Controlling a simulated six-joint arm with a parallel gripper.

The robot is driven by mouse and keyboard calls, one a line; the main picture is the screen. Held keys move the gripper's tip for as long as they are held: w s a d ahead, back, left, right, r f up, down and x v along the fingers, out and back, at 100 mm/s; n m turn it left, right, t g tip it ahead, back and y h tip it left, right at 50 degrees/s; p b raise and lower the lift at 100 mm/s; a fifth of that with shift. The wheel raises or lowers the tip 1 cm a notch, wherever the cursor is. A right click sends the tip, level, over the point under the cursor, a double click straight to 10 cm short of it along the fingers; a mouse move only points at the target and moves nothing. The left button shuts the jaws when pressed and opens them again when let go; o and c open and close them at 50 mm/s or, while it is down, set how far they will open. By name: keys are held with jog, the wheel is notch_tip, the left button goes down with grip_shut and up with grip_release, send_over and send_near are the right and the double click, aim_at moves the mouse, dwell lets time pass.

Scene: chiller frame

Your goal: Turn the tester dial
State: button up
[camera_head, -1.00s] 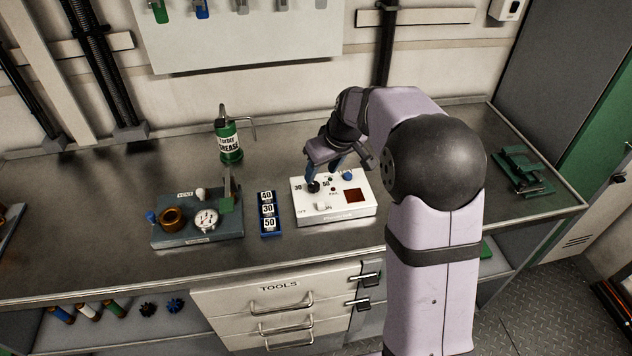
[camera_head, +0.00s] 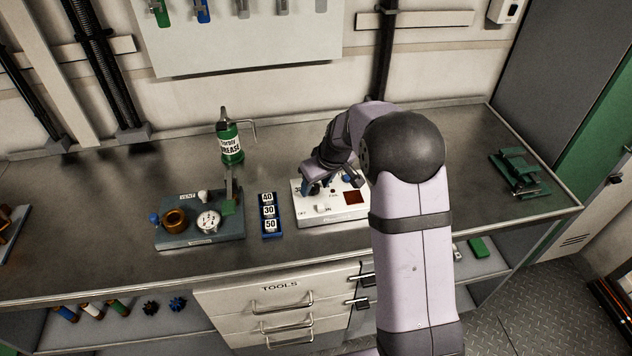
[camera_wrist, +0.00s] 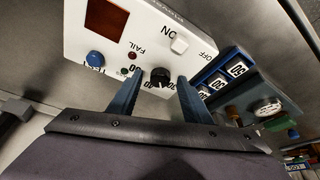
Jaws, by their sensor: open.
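The white tester box (camera_head: 335,216) stands on the metal bench in the head view. In the wrist view, the tester (camera_wrist: 120,42) shows its black dial (camera_wrist: 160,76), a blue TEST button (camera_wrist: 95,58), a white ON/OFF switch (camera_wrist: 179,46) and a dark red window (camera_wrist: 107,20). My gripper (camera_wrist: 160,78) is open, with one blue finger on each side of the dial. A gap seems to show between the dial and each finger.
A blue strip with number cards (camera_head: 268,214) lies left of the tester. Further left is a grey gauge block (camera_head: 190,242). A green grease can (camera_head: 230,142) stands behind. A green vise-like tool (camera_head: 520,172) is at the far right. The bench between is clear.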

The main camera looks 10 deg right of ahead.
jog(key=shift+f, duration=0.15)
jog(key=c, duration=1.1)
jog(key=shift+o, duration=0.2)
jog(key=shift+w+f+n+b, duration=0.15)
jog(key=shift+f+n+b, duration=0.15)
jog(key=shift+b, duration=0.6)
jog(key=shift+d+n+y+b, duration=0.1)
jog(key=shift+n+y+b, duration=0.45)
jog(key=shift+b, duration=0.7)
jog(key=n+b, duration=0.1)
jog(key=n+g+b, duration=0.1)
jog(key=n, duration=0.1)
jog(key=shift+r+y, duration=0.25)
